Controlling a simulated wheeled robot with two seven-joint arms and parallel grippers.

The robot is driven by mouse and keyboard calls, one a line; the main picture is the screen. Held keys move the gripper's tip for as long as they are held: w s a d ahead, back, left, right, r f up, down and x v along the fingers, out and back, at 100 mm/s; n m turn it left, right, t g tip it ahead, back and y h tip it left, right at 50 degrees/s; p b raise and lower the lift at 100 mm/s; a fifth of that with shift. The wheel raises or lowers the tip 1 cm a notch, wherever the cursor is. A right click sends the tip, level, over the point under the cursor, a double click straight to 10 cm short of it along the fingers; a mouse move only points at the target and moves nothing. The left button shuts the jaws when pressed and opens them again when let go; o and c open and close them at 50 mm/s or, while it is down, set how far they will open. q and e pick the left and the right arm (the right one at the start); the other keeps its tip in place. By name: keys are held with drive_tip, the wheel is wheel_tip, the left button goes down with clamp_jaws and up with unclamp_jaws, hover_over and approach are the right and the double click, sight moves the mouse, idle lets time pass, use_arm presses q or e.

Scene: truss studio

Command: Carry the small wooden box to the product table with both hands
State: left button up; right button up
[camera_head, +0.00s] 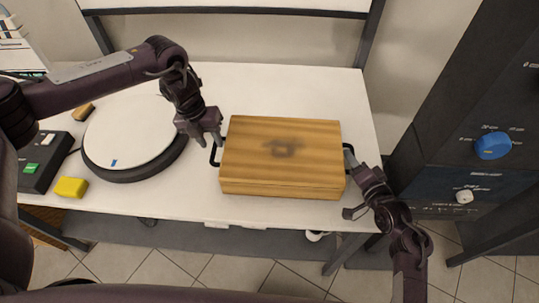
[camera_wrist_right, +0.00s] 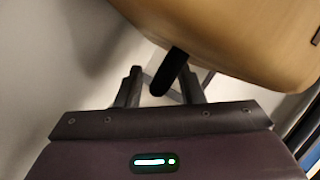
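The small wooden box (camera_head: 282,155) lies flat on the white table, with a dark mark on its lid and a black handle at each end. My left gripper (camera_head: 209,138) is at the left handle (camera_head: 214,155), its fingers apart; whether they touch the handle is not clear. My right gripper (camera_head: 352,190) is beside the right handle (camera_head: 348,149), its fingers spread. In the right wrist view, the black handle (camera_wrist_right: 172,72) reaches between the open fingers of my right gripper (camera_wrist_right: 160,88), with the box (camera_wrist_right: 240,35) above it.
The white table (camera_head: 290,85) also holds a round white turntable (camera_head: 135,130), a yellow block (camera_head: 71,187), a small brown block (camera_head: 83,112) and a black control box (camera_head: 42,160). A dark cabinet with a blue knob (camera_head: 492,146) stands at the right. The table behind the box is clear.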

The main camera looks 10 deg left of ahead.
drive_tip(key=shift+s+d, duration=0.1)
drive_tip(key=shift+s, duration=0.15)
drive_tip(key=v, duration=1.1)
drive_tip(key=shift+s+d, duration=0.15)
drive_tip(key=shift+s, duration=0.1)
use_arm(q)
drive_tip(key=r, duration=0.3)
drive_tip(key=shift+a+r, duration=0.4)
